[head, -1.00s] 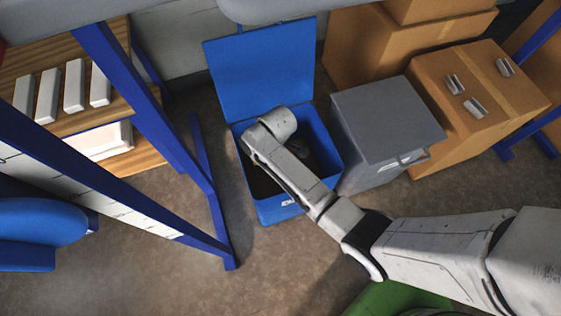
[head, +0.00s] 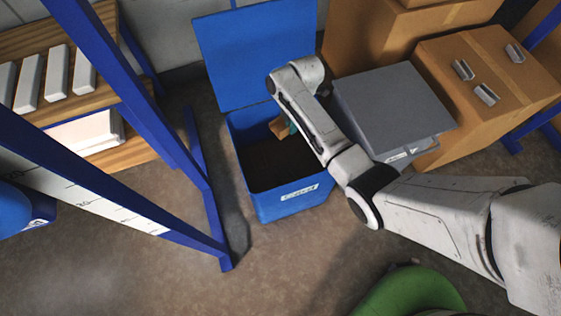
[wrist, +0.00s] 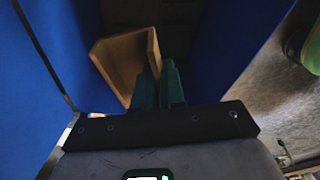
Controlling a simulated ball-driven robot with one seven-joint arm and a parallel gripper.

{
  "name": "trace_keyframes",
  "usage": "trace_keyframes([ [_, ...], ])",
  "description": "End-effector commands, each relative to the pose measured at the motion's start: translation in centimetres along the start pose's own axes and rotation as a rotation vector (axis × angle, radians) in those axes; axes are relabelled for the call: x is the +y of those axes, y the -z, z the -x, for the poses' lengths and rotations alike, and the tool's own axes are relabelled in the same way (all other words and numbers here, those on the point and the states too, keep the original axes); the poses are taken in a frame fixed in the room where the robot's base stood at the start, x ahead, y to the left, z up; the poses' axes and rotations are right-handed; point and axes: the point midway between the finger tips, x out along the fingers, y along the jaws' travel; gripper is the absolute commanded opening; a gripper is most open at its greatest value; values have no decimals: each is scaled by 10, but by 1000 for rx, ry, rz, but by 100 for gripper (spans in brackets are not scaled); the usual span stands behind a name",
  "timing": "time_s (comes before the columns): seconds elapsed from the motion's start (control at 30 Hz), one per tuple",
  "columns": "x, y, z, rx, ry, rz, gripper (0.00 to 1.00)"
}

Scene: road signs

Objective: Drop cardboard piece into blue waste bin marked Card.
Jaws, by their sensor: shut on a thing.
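The blue waste bin (head: 292,203) stands on the floor with its lid (head: 257,55) swung open at the back. A white label on its front (head: 300,193) appears to read Card. My gripper (head: 290,130) points down into the bin's mouth near its back right side. Its green fingers (wrist: 158,88) are shut on an angled brown cardboard piece (wrist: 128,62), which also shows in the head view (head: 278,127). Blue bin walls flank the piece in the wrist view, with the dark bin interior beyond. My wrist hides part of the bin's right rim.
A grey closed bin (head: 392,105) stands close on the right. Cardboard boxes (head: 490,125) with small metal pieces lie beyond it. A blue-framed shelf (head: 150,110) stands on the left. A green rounded thing (head: 415,290) is at the bottom. Bare floor lies in front of the blue bin.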

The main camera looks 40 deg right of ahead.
Motion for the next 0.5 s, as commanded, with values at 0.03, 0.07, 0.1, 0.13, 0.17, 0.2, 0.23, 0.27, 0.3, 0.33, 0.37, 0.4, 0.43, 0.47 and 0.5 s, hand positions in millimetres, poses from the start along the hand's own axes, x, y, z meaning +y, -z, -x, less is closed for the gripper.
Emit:
trace_keyframes([
  [0.03, 0, -2, -12, 0, 0, 0, 0],
  [0.07, 0, -2, -16, 0, 0, 0, 0],
  [0.1, 0, -3, -20, 0, 0, -1, 0],
  [0.13, 0, -4, -24, 0, 0, -1, 0],
  [0.17, 0, -4, -27, 0, 0, -1, 0],
  [0.2, 0, -4, -30, 0, -1, -1, 0],
  [0.23, 0, -5, -32, 0, -1, -1, 0],
  [0.27, 0, -5, -34, 0, -1, -1, 0],
  [0.3, 0, -5, -36, 0, -1, -1, 0],
  [0.33, 0, -5, -36, 0, -1, -1, 0],
  [0.37, 0, -5, -37, 0, -1, -1, 0],
  [0.4, 0, -6, -37, 0, -1, -1, 0],
  [0.43, 0, -5, -37, 0, -1, -1, 0],
  [0.47, 0, -5, -37, 0, -1, -1, 0],
  [0.5, 0, -5, -36, 0, -1, -1, 0],
])
